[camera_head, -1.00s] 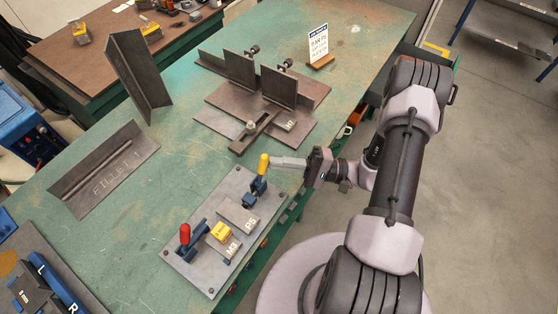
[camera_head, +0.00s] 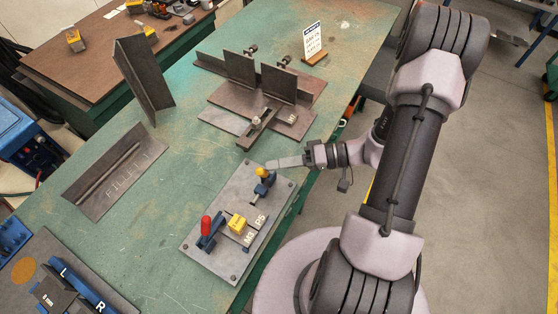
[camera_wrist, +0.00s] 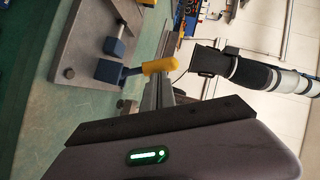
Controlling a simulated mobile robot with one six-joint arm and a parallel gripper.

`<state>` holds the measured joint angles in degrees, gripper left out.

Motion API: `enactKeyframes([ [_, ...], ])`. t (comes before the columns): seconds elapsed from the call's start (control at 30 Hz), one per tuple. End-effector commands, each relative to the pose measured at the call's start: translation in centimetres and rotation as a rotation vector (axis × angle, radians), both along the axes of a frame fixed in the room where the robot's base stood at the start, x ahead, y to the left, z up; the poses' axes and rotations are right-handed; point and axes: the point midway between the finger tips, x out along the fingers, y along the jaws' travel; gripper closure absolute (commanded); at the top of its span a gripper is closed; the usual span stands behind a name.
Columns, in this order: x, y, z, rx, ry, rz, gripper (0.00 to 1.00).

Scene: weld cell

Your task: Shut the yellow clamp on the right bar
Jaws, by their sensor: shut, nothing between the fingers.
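The yellow-handled clamp (camera_head: 262,173) has a blue body and stands at the upper right of a grey fixture plate (camera_head: 221,264). Its yellow grip looks short and leaning in the head view. In the wrist view the yellow handle (camera_wrist: 159,65) sticks out to the right from its blue body. My gripper (camera_head: 280,163) is shut and empty, with its fingertips right beside the handle top. In the wrist view the fingers (camera_wrist: 160,92) lie just below the handle; I cannot tell if they touch. Labels M3 and P5 show on the plate. Whether the clamp presses on the bar is unclear.
A steel assembly with upright plates (camera_head: 279,84) and a small sign (camera_head: 312,40) stand behind. A FILLET 1 plate (camera_head: 98,190) lies left. Green table between is clear.

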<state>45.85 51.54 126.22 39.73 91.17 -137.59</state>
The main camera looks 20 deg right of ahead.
Motion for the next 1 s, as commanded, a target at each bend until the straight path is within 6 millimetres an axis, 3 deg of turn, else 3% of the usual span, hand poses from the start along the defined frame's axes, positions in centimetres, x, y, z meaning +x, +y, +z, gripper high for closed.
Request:
enactKeyframes([
  [1.0,-0.41,0.59,0.03,-0.016,-0.011,0.0,1.0],
])
